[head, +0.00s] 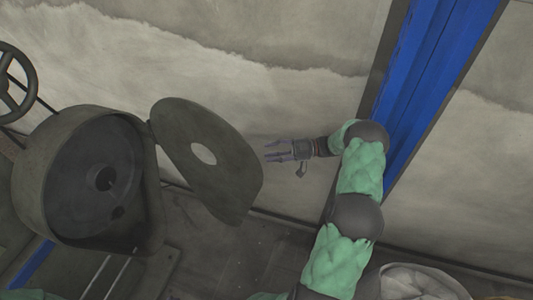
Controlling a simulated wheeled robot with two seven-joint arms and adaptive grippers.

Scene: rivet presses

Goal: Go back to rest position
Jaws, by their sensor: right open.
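My right gripper (273,152) is near the middle of the head view, at the end of my green-sleeved right arm. Its fingers point left and are open, with nothing between them. It is just right of the open lid (215,165) of a machine housing (35,185); I cannot tell the exact gap between the fingers and the lid. My left gripper does not show.
The round housing stands open at the left, its dark inside showing. A handwheel (18,85) is at the upper left. A blue post (430,70) stands against the stained grey wall (250,60), behind my right arm. A pale rounded object (415,283) is at the bottom right.

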